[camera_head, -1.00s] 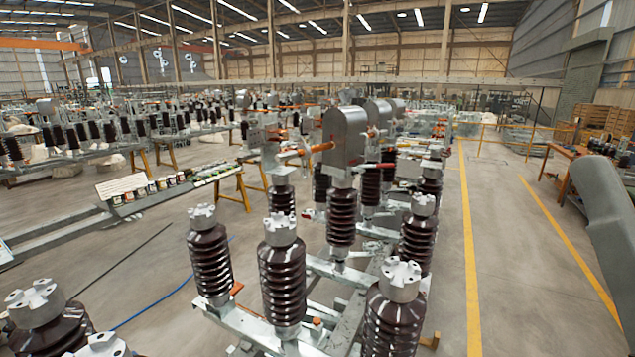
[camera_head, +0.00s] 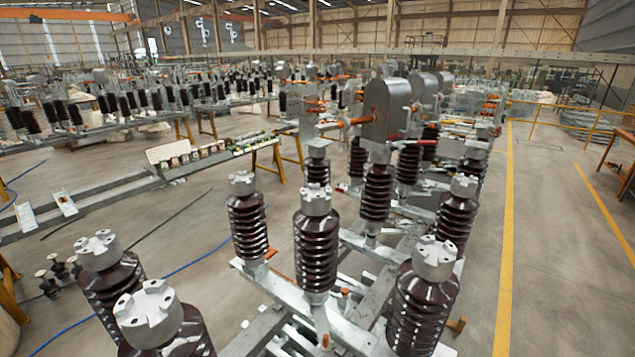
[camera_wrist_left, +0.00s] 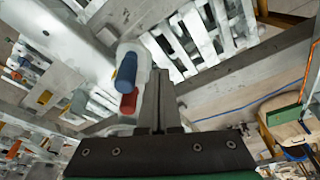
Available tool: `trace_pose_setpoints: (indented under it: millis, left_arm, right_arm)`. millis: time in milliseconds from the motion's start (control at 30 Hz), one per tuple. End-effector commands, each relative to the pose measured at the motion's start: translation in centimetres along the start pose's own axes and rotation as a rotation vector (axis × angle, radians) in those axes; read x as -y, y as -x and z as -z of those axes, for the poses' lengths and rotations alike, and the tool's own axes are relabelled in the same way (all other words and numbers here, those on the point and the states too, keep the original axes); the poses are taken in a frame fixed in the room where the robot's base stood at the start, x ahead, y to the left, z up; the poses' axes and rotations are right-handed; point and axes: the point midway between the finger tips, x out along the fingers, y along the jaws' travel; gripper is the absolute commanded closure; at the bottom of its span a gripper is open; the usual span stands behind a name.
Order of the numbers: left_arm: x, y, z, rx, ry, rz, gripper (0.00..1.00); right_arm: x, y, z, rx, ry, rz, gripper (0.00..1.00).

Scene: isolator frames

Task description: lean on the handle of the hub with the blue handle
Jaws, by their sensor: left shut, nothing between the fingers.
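A blue handle (camera_wrist_left: 126,70) sticks out of a pale, rounded hub (camera_wrist_left: 138,55) in the left wrist view, left of the middle. A red handle (camera_wrist_left: 129,101) is just below the blue one on the same pale part. My left gripper (camera_wrist_left: 162,76) is shut and empty, its narrow fingers pointing up the picture. In the picture its tips lie just right of the handles; I cannot tell whether they touch. The head view shows neither of my grippers, and I cannot make out the blue handle there.
Brown ribbed insulators (camera_head: 316,248) with grey caps stand on a metal frame (camera_head: 275,290) in the head view. Grey rounded housings (camera_head: 386,110) stand behind them. Open floor with yellow lines (camera_head: 506,220) lies to the right. Metal lattice surrounds the hub.

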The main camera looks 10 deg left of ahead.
Motion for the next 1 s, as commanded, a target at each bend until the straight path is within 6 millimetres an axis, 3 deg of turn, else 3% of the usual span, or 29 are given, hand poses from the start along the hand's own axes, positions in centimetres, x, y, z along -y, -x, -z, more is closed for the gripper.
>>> trace_pose_setpoints:
  millis: [700, 1000]
  left_arm:
    - [-2.5, 0.2, -0.7, 0.000, -0.001, -0.002, 1.00]
    - [-2.6, 0.2, -0.6, 0.000, 0.000, -0.004, 1.00]
  right_arm:
    - [0.0, -0.1, 0.1, 0.000, 0.000, 0.000, 0.50]
    - [0.0, -0.1, 0.1, 0.000, 0.000, 0.000, 0.50]
